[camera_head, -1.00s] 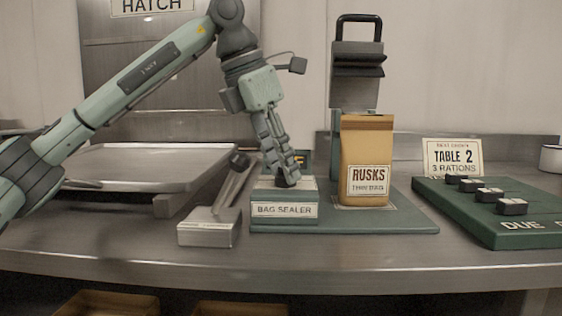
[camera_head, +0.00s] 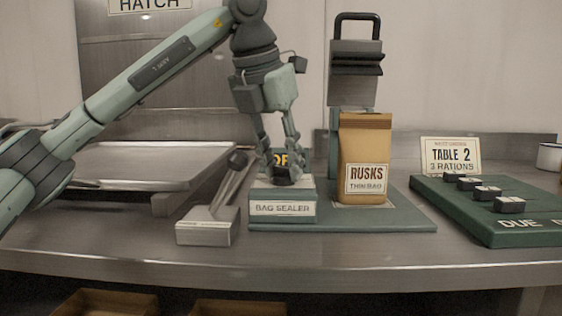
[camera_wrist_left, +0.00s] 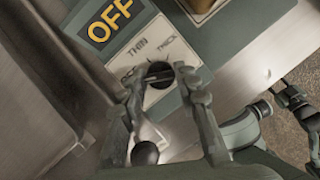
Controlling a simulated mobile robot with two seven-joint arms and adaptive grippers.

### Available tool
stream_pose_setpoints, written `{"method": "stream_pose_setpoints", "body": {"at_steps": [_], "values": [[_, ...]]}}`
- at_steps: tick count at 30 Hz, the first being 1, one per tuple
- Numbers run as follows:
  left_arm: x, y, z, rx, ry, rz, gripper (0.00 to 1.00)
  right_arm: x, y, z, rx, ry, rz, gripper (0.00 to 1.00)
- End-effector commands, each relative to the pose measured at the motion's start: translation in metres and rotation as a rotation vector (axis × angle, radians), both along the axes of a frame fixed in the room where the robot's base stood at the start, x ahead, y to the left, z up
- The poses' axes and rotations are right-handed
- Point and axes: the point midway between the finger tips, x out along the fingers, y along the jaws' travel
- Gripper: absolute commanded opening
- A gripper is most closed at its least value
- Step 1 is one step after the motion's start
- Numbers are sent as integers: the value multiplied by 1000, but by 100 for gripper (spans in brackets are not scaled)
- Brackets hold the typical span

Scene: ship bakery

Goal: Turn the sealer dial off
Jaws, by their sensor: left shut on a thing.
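The bag sealer (camera_head: 283,210) stands on the counter, its front label facing me. Its black dial (camera_wrist_left: 158,74) sits on a pale plate marked THIN and THICK, with a third mark partly covered by a finger. My left gripper (camera_head: 283,174) points down over the sealer, shut on the dial, with one finger on each side in the left wrist view. The dial's exact pointing is partly hidden by the fingers. A yellow OFF sign (camera_wrist_left: 110,20) shows behind the dial. My right gripper seems to show at the right of the left wrist view, too unclear to read.
A paper RUSKS bag (camera_head: 366,160) stands upright right of the dial, under the sealer's black-handled head (camera_head: 356,60). A green board (camera_head: 480,205) with several dark blocks lies at right.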

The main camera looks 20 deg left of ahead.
Motion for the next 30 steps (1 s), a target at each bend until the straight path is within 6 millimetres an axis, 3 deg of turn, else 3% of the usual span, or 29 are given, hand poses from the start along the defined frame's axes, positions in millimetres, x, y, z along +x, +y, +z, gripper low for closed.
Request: {"method": "stream_pose_setpoints", "body": {"at_steps": [9,10,14,24,30], "values": [[0,0,0,-1,-1,3,2,4,1,3,6,-12,-3,34],[0,0,0,-1,-1,3,34,4,2,3,7,-11,-2,34],[0,0,0,-1,-1,2,50,4,2,3,7,-11,-3,34],[-1,0,2,-1,-1,2,52,-1,2,0,3,-1,2,34],[-10,2,28,-3,-4,1,52,0,1,1,3,-2,0,34]]}}
